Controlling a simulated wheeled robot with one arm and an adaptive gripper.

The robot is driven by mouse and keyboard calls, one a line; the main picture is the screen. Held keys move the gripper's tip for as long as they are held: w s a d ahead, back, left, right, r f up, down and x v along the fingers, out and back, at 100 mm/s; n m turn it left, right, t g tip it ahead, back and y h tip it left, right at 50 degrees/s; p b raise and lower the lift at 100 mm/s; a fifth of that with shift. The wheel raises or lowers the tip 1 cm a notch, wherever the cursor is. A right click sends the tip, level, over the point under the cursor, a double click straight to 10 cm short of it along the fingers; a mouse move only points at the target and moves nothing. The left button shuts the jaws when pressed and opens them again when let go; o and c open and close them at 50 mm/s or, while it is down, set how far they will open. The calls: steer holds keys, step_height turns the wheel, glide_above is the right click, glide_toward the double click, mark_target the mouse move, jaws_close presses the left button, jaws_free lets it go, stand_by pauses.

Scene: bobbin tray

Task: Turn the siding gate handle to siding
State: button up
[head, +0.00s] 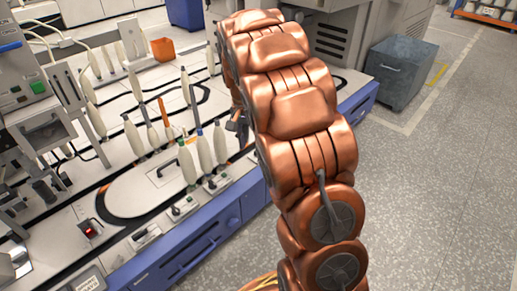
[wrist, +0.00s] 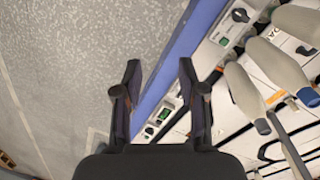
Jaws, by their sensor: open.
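Small panels with dark levers line the table's front edge in the head view, one lever (head: 183,208) left of another (head: 215,182). In the wrist view one panel (wrist: 165,114) lies just beside my gripper's right finger, and another lever (wrist: 240,15) is at the top right. I cannot tell which is the siding gate handle; the labels are too small to read. My gripper (wrist: 160,83) is open and empty, above the table's blue front edge. In the head view a dark part of it shows left of my arm; the rest is hidden.
The white table has a blue front (head: 190,255) and dark track grooves. Several upright cream bobbins (head: 188,163) stand close behind the panels; they also show in the wrist view (wrist: 247,92). An orange bin (head: 163,49) stands farther back.

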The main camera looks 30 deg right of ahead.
steer(key=w+d+f+m, duration=0.1)
steer(key=w+d+f, duration=0.3)
steer(key=w, duration=0.1)
steer(key=w+d+f+m+t, duration=0.1)
steer(key=w+d+f+m, duration=0.1)
steer(key=w+d+f, duration=0.2)
steer(key=w+d+f+m+b, duration=0.1)
steer(key=w+d+f+m, duration=0.1)
steer(key=w+d+f, duration=0.2)
steer(key=shift+w+d+f+t, duration=0.15)
steer(key=shift+w+d+f, duration=0.1)
steer(key=shift+w, duration=0.35)
steer(key=shift+w+d+f+t, duration=0.15)
steer(key=shift+w+f, duration=0.1)
steer(key=shift+w, duration=0.3)
steer(key=shift+w+d+f+m, duration=0.1)
steer(key=shift+w+f+m, duration=0.05)
steer(key=shift+f+m, duration=0.15)
step_height(320, 180, down, 7)
steer(key=b, duration=0.3)
steer(key=shift+f, duration=0.2)
jaws_close()
